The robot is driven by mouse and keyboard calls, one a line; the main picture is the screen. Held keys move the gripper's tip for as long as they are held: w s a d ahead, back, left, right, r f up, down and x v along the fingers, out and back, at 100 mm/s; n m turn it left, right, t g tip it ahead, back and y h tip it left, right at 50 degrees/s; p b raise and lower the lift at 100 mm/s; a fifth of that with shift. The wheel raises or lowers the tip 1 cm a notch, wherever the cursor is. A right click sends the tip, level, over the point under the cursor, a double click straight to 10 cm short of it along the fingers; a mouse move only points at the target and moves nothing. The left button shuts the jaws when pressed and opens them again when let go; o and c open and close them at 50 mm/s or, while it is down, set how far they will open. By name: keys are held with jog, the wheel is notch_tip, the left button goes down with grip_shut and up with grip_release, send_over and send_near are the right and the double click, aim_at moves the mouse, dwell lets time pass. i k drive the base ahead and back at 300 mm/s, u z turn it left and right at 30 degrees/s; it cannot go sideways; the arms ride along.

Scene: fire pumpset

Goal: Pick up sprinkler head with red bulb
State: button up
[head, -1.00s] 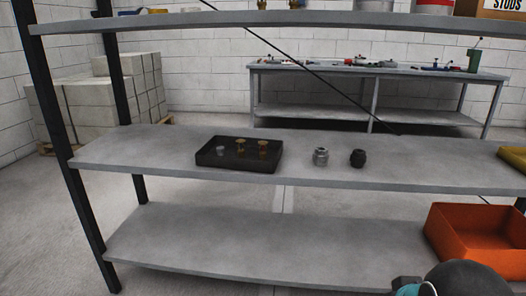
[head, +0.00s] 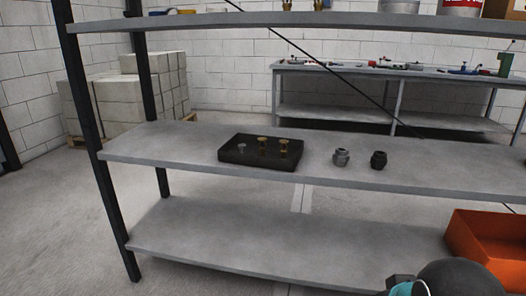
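A black tray (head: 230,156) sits on the middle shelf (head: 160,145) of the rack. In it stand several small sprinkler heads: a silver-grey one (head: 241,148) at the left and two brass ones, one in the middle (head: 262,144) and one at the right (head: 284,148). Their bulb colours are too small to tell. My gripper is not clearly in view; only dark and teal parts of my own arm show at the bottom right, well apart from the tray.
A silver fitting (head: 341,158) and a dark fitting (head: 378,160) stand right of the tray. An orange bin (head: 478,240) is on the lower shelf. A dark upright (head: 95,150) bounds the rack at left. A grey workbench (head: 300,68) and stacked blocks (head: 135,100) stand behind.

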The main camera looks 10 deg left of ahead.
aim_at(284, 152)
jog(key=u, duration=2.25)
jog(key=i, duration=3.2)
jog(key=z, duration=3.75)
jog(key=i, duration=0.5)
jog(key=u, duration=0.05)
